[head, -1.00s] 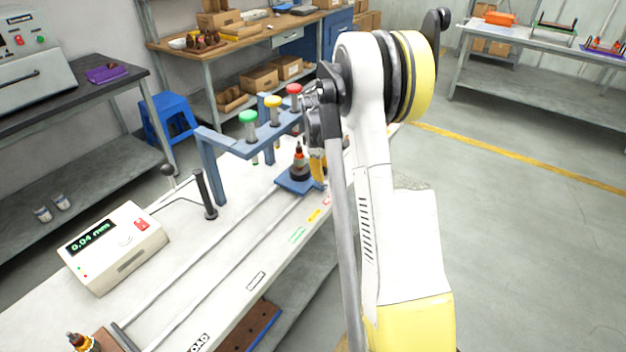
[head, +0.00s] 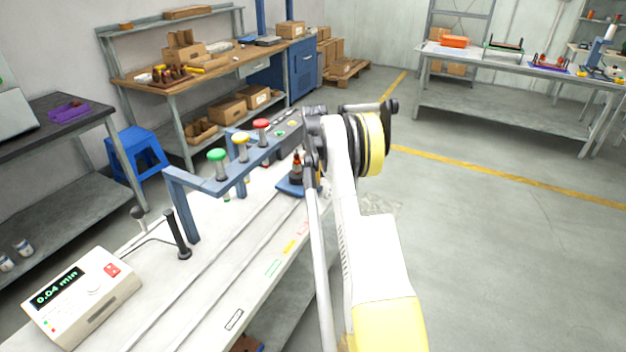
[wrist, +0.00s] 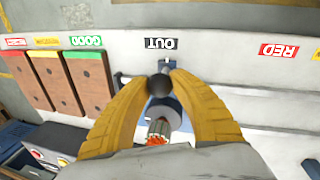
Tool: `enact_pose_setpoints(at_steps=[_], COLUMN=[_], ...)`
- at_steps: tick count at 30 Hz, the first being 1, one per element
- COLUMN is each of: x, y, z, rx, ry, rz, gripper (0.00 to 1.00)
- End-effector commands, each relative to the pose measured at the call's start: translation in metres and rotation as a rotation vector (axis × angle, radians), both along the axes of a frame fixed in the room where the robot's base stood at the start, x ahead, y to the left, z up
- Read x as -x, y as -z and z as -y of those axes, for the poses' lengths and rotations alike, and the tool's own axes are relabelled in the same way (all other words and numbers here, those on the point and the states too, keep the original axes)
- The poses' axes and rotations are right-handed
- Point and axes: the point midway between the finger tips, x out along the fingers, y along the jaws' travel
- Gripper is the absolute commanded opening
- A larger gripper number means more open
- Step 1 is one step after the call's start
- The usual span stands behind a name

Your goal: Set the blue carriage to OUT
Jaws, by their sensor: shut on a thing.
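The blue carriage (head: 287,188) sits on the rails of the bench, beyond the frame with the green, yellow and red plungers. It carries a dark armature with an orange-red top (head: 297,167). In the wrist view, my gripper (wrist: 159,80) has its yellow fingers closed around a black ball knob (wrist: 158,86). A blue part of the carriage (wrist: 167,62) shows just behind the knob, lined up close to the OUT label (wrist: 161,43). The armature (wrist: 158,130) shows below the knob. In the head view my arm hides most of the gripper.
Several brown bins (wrist: 88,80) stand to the left. A meter box (head: 82,298) stands near the bench's front left.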

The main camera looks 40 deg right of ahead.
Motion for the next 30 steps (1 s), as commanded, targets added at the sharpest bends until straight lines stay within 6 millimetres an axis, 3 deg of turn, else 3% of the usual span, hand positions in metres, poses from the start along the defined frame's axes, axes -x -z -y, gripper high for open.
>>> enact_pose_setpoints(at_steps=[9,21,22,24,30], x=[-0.006,-0.007,-0.007,-0.007,-0.007], y=[0.0,-0.001,-0.001,-0.001,-0.001], z=[0.017,0.02,0.021,0.02,0.02], rx=[0.0,0.004,0.004,0.003,0.001], ry=[-0.001,0.0,0.0,0.0,0.0], rz=[0.001,0.005,0.005,0.004,0.002], gripper=[0.0,0.0,0.29,0.5,0.51])
